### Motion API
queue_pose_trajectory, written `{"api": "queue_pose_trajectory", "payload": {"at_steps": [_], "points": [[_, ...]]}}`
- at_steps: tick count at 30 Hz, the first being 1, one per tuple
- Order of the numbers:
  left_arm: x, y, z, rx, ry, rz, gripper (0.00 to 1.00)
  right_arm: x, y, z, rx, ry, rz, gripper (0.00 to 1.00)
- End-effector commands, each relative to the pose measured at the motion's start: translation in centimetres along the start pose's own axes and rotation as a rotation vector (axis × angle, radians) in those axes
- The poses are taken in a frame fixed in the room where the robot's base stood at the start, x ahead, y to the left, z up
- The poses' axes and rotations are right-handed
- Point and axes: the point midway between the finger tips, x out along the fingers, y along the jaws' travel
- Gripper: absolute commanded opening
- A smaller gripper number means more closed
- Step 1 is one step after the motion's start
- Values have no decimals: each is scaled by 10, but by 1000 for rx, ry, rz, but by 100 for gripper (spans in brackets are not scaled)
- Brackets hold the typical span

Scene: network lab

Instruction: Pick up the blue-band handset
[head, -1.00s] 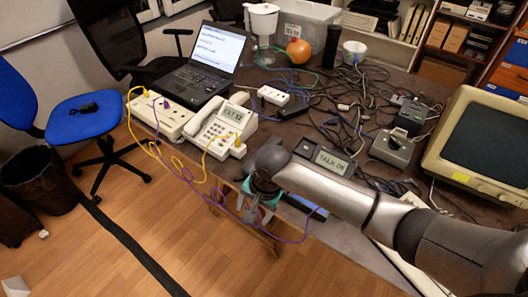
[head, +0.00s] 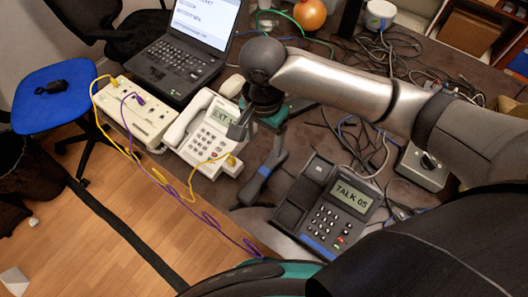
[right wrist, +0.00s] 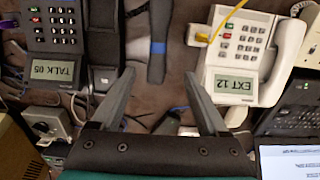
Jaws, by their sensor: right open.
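The blue-band handset (head: 255,187) is dark with a blue band round its middle. It lies on the dark table between the white EXT 12 phone (head: 212,128) and the black TALK 05 phone (head: 333,205). My right gripper (head: 257,139) is open above the table, beside the handset's far end in the head view. In the right wrist view, the handset (right wrist: 158,30) stands upright in the picture beyond the open, empty fingertips (right wrist: 159,76), lined up with the gap between them. My left gripper is not in view.
A yellow cable (head: 188,190) and a purple cable (head: 208,217) hang over the table's front edge. A laptop (head: 186,62) stands at the back left beside a cream box (head: 142,115). Loose dark cables (head: 355,140) lie behind the black phone.

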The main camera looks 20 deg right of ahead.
Motion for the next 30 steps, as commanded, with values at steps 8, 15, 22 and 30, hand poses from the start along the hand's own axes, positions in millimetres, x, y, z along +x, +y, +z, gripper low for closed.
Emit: {"api": "queue_pose_trajectory", "payload": {"at_steps": [8, 15, 22, 30], "points": [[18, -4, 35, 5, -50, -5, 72, 57, 2, 0, 0, 1, 5, 78], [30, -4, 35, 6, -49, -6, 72, 93, 1, 0, 0, 0, 2, 78], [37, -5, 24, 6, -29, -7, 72, 110, 1, 0, 0, 1, 2, 78], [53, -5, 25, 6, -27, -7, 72, 147, 3, 0, -1, 1, 2, 78]]}}
